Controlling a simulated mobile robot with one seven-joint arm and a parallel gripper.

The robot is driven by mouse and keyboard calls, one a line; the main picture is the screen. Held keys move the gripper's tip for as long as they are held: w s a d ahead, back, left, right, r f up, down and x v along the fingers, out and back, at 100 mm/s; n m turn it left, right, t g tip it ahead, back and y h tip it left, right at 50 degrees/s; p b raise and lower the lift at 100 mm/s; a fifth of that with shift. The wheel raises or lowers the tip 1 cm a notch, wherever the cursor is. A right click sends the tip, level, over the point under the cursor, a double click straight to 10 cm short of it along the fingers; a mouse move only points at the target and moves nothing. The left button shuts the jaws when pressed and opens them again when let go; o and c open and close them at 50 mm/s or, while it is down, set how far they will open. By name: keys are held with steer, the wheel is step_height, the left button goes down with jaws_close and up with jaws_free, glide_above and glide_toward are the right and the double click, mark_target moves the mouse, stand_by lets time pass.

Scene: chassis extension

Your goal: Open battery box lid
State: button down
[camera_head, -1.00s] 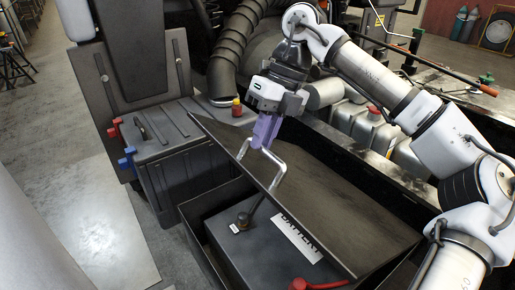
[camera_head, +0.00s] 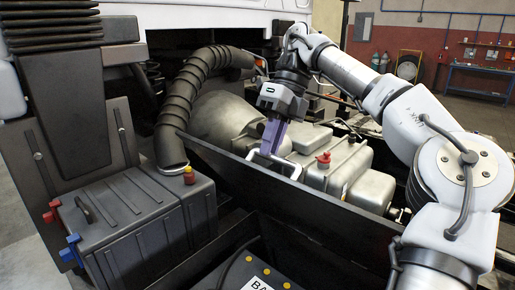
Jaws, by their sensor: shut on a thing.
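The battery box lid (camera_head: 300,205) is a dark flat panel, swung up and standing steeply tilted at the back of the battery box (camera_head: 215,242). Its silver bar handle (camera_head: 292,167) shows at the lid's upper edge. My gripper (camera_head: 268,150) with purple fingers is shut on this handle. The fingers hide part of the bar. The box is open at the front, and a dark battery (camera_head: 262,272) with a white label and yellow caps shows inside, cut off by the lower picture edge.
A ribbed hose (camera_head: 180,110) and metal tanks (camera_head: 335,160) lie behind the lid. My arm fills the right side.

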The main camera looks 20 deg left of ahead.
steer(key=shift+w+d+f, duration=0.25)
steer(key=shift+w+f, duration=0.05)
steer(key=c, duration=1.8)
jaws_free()
steer(key=o, duration=0.4)
steer(key=shift+w+f, duration=0.15)
steer(key=shift+w, duration=0.15)
steer(key=shift+s, duration=0.15)
steer(key=shift+r, duration=0.2)
